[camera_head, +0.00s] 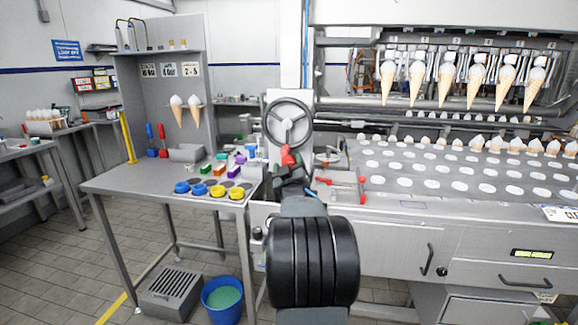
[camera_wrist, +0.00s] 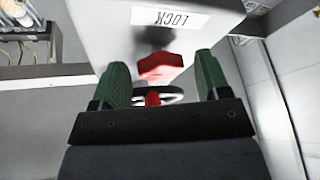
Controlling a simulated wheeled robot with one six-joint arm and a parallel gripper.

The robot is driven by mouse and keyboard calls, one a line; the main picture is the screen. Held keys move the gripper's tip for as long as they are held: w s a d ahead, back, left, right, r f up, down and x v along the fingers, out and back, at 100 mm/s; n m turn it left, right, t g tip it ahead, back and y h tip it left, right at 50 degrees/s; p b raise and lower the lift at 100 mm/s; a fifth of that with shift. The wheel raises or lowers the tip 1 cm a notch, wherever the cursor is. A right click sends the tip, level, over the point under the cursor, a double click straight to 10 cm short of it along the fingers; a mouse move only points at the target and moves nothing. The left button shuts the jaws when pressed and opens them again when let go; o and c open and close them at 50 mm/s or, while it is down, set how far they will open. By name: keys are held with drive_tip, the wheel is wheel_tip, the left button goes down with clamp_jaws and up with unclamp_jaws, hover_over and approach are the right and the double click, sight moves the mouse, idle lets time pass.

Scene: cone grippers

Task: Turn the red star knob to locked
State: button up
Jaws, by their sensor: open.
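The red star knob (camera_wrist: 161,66) shows in the wrist view on a pale panel, below a LOCK label (camera_wrist: 170,18) that reads upside down. In the head view the red knob (camera_head: 288,158) is partly hidden by my arm, just below a grey handwheel. My gripper (camera_wrist: 163,78) is open, with one green finger pad on each side of the knob's line. A gap shows between the knob and each pad, and nothing is held. In the head view my gripper (camera_head: 291,172) is mostly hidden behind the wrist. I cannot tell whether the knob is turned to locked.
The handwheel (camera_head: 289,122) stands close above the knob. A red-handled lever (camera_head: 362,189) lies to the right, by the conveyor with rows of white cups (camera_head: 450,165). A steel table (camera_head: 120,184) with blue and yellow pucks is at the left. A blue bucket (camera_head: 222,300) is below it.

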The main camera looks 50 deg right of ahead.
drive_tip(key=c, duration=0.9)
drive_tip(key=shift+f, duration=0.1)
